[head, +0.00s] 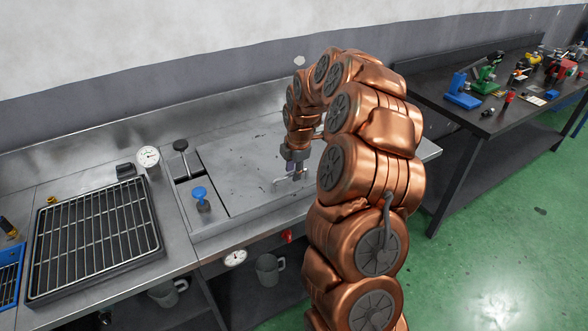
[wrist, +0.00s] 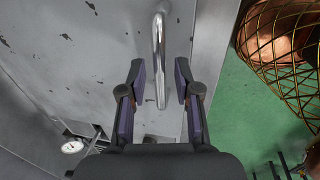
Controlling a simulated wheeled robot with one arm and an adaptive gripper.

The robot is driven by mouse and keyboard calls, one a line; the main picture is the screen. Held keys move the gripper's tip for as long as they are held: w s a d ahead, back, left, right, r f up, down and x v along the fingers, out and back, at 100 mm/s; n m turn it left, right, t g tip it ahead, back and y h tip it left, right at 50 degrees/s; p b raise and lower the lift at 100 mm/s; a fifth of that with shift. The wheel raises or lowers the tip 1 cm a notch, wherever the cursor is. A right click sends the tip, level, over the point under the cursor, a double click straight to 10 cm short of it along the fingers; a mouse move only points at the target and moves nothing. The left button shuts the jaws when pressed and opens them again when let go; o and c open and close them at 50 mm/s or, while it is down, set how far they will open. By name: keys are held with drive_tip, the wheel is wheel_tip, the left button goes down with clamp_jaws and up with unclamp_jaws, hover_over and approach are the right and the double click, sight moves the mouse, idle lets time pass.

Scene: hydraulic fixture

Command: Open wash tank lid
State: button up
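The wash tank lid (head: 240,165) is a flat, scuffed metal plate lying closed in the steel bench, and it also shows in the wrist view (wrist: 95,45). Its handle (head: 277,185) is a bent metal bar near the lid's front right. In the wrist view the handle (wrist: 159,50) runs between the fingers of my gripper (wrist: 160,75), with a gap on each side. My gripper (head: 293,175) points down over the handle with its fingers open. My arm hides the right part of the lid in the head view.
Left of the lid stand a blue knob (head: 200,196), a black-topped lever (head: 181,147) and a gauge (head: 148,157). A wire rack (head: 95,236) lies farther left. Another gauge (head: 235,257) sits on the bench front. A dark workbench (head: 500,118) with tools stands at right.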

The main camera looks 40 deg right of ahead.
clamp_jaws()
idle(0.4)
